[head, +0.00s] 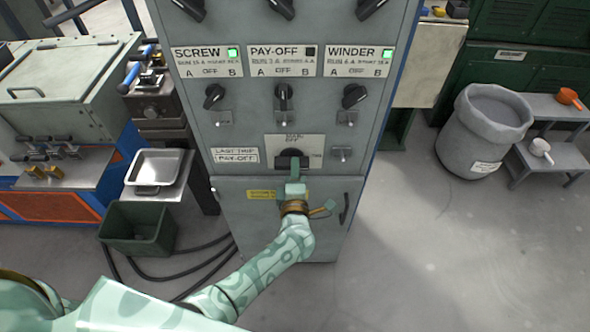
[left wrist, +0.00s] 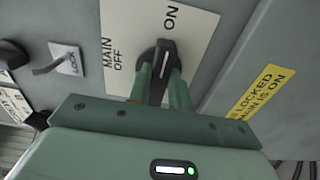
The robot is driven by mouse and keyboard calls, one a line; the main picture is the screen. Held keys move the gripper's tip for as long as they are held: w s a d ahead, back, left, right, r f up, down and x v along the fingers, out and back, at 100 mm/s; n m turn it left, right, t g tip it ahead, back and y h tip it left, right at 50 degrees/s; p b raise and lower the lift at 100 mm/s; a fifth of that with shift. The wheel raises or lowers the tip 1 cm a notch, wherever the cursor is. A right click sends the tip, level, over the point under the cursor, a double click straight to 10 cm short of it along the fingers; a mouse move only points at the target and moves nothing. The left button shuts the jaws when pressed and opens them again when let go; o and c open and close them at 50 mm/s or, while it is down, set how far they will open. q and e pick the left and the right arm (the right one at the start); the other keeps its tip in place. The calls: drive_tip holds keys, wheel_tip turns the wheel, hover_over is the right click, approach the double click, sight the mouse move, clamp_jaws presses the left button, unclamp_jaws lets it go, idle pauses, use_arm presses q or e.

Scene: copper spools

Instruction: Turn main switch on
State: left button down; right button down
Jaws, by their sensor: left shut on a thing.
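The main switch (head: 291,158) is a black rotary knob on a pale plate, low on the grey control cabinet (head: 232,220). In the left wrist view the main switch (left wrist: 160,62) stands between the words MAIN OFF and ON, and the white mark on its handle points toward ON. My left gripper (head: 292,178) reaches up to it from below. In the left wrist view the fingers of my left gripper (left wrist: 160,85) lie on both sides of the handle, shut on it. The gripper hides part of the knob. My right gripper is not in view.
Above are SCREW (head: 214,96), PAY-OFF (head: 283,93) and WINDER (head: 354,95) knobs; the SCREW and WINDER lamps are green, the PAY-OFF lamp dark. A small lock switch (head: 342,153) sits to the right. A yellow label (head: 261,194) marks the door below.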

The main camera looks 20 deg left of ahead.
use_arm(q)
drive_tip(key=c, duration=1.3)
unclamp_jaws()
